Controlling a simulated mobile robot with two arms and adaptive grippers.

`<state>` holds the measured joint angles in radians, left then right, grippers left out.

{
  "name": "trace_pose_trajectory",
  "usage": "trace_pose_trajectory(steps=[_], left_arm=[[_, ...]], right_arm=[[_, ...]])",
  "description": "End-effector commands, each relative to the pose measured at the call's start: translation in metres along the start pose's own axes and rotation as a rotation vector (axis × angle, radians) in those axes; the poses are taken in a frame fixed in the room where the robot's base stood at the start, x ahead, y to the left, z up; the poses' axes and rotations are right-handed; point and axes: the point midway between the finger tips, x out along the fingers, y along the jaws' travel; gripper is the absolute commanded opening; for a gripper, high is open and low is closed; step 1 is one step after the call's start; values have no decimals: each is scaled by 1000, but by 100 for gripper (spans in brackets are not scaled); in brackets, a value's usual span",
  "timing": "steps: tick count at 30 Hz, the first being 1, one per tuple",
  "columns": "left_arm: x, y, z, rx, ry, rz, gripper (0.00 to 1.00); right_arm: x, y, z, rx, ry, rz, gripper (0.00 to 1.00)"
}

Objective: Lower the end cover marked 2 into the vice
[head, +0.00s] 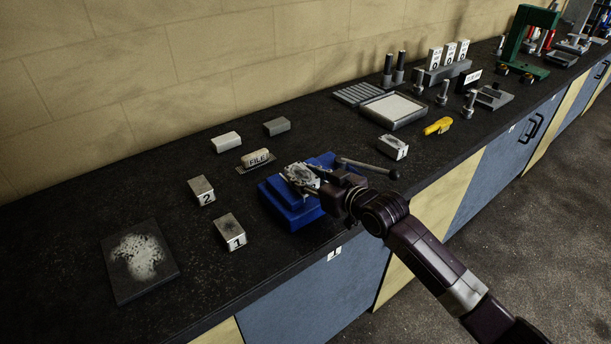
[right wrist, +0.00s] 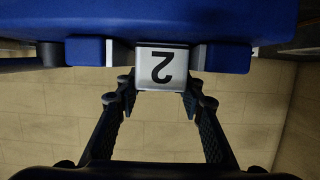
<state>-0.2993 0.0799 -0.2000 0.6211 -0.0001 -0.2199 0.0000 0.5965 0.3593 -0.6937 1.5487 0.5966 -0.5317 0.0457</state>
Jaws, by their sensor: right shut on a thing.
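The end cover marked 2 (right wrist: 162,68) is a small pale metal block, its number upside down in the right wrist view. My right gripper (right wrist: 160,100) is shut on it, one finger at each side. In the head view the cover (head: 299,174) shows its mottled grey top over the blue vice (head: 292,215), with my right gripper (head: 322,188) at its right. In the right wrist view the cover lies between the vice's two jaw parts, with a narrow gap showing at the right. I cannot tell whether it rests on the vice. My left gripper is not in view.
Another block marked 2 (head: 202,190) and a block marked 1 (head: 229,232) stand left of the vice. A smaller block marked 1 (head: 394,147) stands at its right, beyond the vice handle (head: 370,167). A file block (head: 257,160) lies behind. A dark plate (head: 140,262) lies far left.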

Motion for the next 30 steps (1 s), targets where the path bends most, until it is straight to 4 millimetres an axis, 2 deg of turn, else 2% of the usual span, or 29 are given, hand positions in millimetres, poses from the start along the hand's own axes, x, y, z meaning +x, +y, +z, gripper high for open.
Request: trace_pose_trajectory(steps=[1, 6, 17, 23, 30], left_arm=[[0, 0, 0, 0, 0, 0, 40], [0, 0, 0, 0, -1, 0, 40], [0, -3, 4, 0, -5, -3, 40], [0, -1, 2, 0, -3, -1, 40], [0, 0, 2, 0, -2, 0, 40]], right_arm=[[0, 0, -4, -1, 7, 0, 38], [0, 0, -2, -1, 5, 0, 56], [-4, 0, 3, 0, -5, 0, 56], [-29, 1, 2, 0, -3, 1, 56], [-77, 1, 1, -2, -1, 1, 56]])
